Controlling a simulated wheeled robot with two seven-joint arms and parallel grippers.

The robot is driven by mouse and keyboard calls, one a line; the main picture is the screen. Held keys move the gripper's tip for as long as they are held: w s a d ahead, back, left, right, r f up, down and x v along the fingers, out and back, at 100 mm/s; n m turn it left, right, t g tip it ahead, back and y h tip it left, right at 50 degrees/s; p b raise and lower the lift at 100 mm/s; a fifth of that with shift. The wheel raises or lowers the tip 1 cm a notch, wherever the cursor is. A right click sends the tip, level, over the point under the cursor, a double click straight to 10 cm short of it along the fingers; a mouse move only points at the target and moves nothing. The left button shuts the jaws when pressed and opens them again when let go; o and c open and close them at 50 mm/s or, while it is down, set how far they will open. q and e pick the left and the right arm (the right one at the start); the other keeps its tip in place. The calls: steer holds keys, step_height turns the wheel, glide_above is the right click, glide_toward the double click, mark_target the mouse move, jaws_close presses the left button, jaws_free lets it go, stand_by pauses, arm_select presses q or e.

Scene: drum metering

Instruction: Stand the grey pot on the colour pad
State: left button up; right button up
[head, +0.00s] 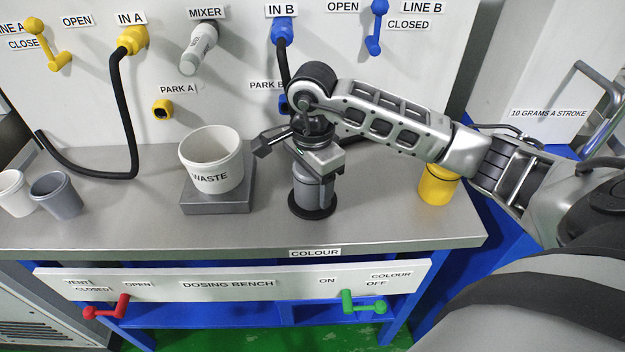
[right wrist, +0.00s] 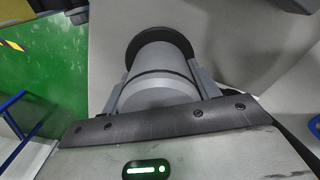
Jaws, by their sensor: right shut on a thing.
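The grey pot (head: 313,191) is a grey cylinder with a dark band near its top. It stands upright over the round black colour pad (head: 294,208), behind the COLOUR label. My right gripper (head: 316,165) is shut on it from above. The right wrist view shows the pot (right wrist: 160,75) between the two fingers, with the black pad (right wrist: 182,38) at its far end. The base looks centred on the pad; whether it touches or hovers slightly I cannot tell. My left gripper is not in view.
The white WASTE tub (head: 212,160) stands on a grey block (head: 215,205) left of the pot. A yellow pot (head: 438,187) stands at the right, below my arm. A white cup (head: 11,192) and a grey cup (head: 56,196) stand far left. A black hose (head: 100,175) lies behind.

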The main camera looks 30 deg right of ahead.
steer(key=shift+f, duration=0.15)
steer(key=o, duration=1.1)
steer(key=shift+r, duration=0.4)
step_height(320, 180, up, 11)
steer(key=shift+r, duration=0.35)
